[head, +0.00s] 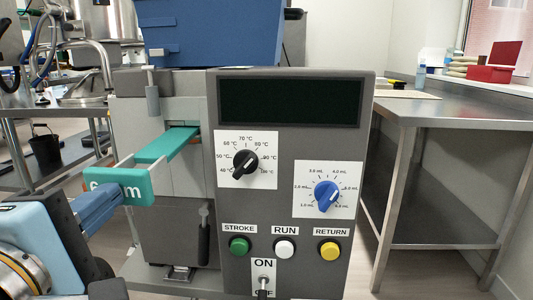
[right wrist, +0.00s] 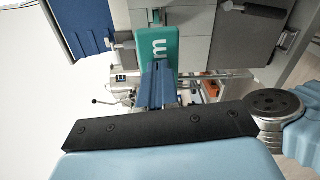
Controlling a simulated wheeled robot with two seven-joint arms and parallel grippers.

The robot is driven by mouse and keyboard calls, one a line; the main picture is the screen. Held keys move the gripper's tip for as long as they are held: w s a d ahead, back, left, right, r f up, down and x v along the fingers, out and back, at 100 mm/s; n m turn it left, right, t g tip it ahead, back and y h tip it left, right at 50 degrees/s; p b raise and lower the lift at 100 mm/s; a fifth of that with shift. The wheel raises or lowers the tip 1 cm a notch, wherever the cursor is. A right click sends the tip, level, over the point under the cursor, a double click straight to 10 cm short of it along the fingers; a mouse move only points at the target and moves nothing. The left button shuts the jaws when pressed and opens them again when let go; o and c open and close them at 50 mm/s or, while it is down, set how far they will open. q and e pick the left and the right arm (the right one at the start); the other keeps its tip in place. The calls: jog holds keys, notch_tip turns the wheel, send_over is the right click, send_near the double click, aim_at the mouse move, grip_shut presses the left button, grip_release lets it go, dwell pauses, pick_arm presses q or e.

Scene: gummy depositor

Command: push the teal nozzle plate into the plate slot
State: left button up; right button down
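The teal nozzle plate (head: 165,147) lies part way in the plate slot (head: 195,127) on the machine's left side. Its front end, with white lettering ending in "m" (head: 137,189), sticks out toward me. My right gripper (head: 112,192) is at this front end, and its blue fingers cover part of the lettering. In the right wrist view the fingers (right wrist: 158,75) are side by side and closed, with their tips at the teal front face (right wrist: 160,45). They look to be against it, not around it; exact contact is hard to tell. My left gripper is not in view.
The grey control panel (head: 285,190) with knobs and buttons stands right of the slot. A blue housing (head: 215,32) sits above. A small grey lever (head: 152,98) hangs over the slot area. A steel table (head: 450,108) stands at the right.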

aim_at(149, 163)
jog(key=shift+w+d+p, duration=0.1)
jog(key=shift+w+d, duration=0.05)
jog(key=shift+w, duration=1.95)
jog(key=shift+w+d+p, duration=0.1)
jog(key=shift+w+d, duration=0.05)
jog(key=shift+w, duration=1.95)
jog(key=shift+w+d+p, duration=0.1)
jog(key=shift+w+d, duration=0.05)
jog(key=shift+w, duration=1.95)
jog(key=shift+s, duration=0.15)
jog(key=s+b, duration=0.1)
jog(key=s, duration=0.2)
jog(key=shift+s+a, duration=0.15)
jog(key=s+a, duration=0.1)
jog(key=s, duration=1.3)
